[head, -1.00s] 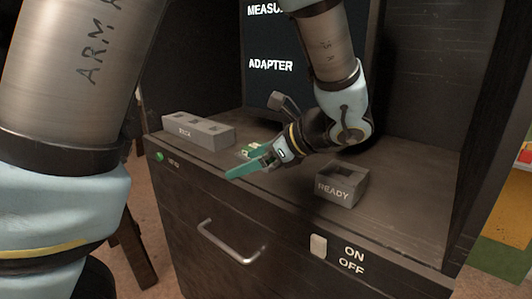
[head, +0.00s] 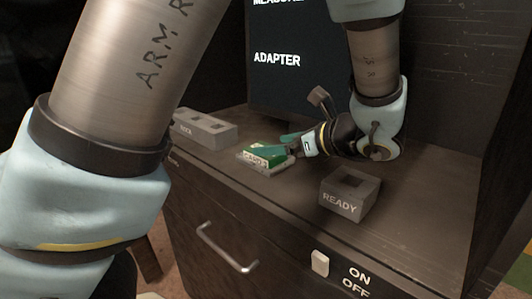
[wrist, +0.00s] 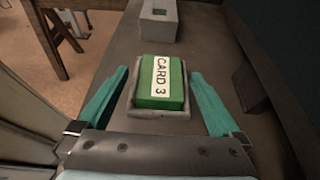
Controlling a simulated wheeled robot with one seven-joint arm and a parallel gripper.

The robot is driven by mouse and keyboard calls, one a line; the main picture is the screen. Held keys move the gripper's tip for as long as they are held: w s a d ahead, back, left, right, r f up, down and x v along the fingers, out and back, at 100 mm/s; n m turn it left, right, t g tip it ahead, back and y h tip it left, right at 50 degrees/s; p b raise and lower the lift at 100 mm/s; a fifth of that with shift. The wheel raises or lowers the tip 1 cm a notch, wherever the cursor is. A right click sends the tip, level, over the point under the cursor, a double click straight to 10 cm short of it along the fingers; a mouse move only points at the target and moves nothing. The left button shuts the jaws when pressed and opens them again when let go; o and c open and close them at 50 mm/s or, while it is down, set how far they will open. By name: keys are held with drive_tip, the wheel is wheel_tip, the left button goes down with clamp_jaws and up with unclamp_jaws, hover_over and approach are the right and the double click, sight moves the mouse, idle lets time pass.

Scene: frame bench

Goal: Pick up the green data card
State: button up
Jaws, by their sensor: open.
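The green data card (wrist: 174,98) lies in a shallow grey tray (wrist: 157,114) on the bench top. Its white label reads CARD 3 in the wrist view. In the head view the card (head: 268,153) is partly hidden by a finger of my gripper. My gripper (wrist: 157,88) is open in the wrist view, with one teal finger on each side of the tray and card. A gap shows between each finger and the card. In the head view my gripper (head: 275,149) comes to the card from the right. I cannot tell how far the fingertips are above the bench.
A grey block with square slots (head: 207,132) stands left of the card, and beyond it in the wrist view (wrist: 156,24). A grey READY box (head: 350,194) stands to the right near the front edge. A dark screen (head: 285,90) stands behind. Bare bench top lies between tray and READY box.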

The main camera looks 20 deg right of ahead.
sight(257, 146)
drive_tip(key=shift+p+x, duration=0.9)
drive_tip(key=shift+x, duration=2.2)
drive_tip(key=shift+d, duration=0.1)
drive_tip(key=shift+c, duration=0.2)
drive_tip(key=c, duration=1.2)
